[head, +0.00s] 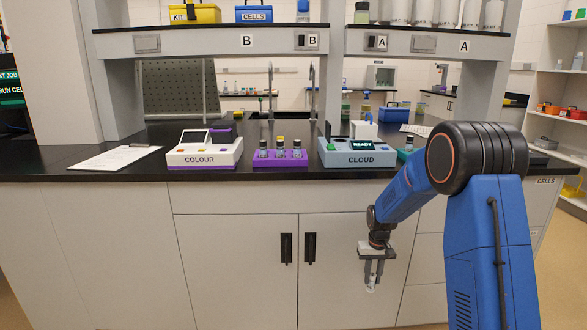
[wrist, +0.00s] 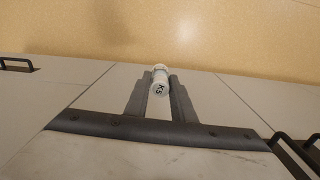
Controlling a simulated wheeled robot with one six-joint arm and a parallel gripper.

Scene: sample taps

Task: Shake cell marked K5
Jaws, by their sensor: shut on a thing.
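A small cell (wrist: 160,82) with a white cap marked K5 is between my gripper's fingertips in the wrist view. My gripper (head: 373,280) is shut on it and points down in front of the white cabinet front, below the level of the bench top. The cell (head: 371,287) shows small and pale at the fingertips in the head view. Nothing else touches it there.
On the black bench stand a clipboard (head: 115,157), the COLOUR device (head: 200,158), a purple rack (head: 280,159) with 3 vials, and the CLOUD device (head: 362,159), its display reading READY. Cabinet handles (head: 309,249) stick out left of my gripper. The floor (wrist: 230,35) below looks clear.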

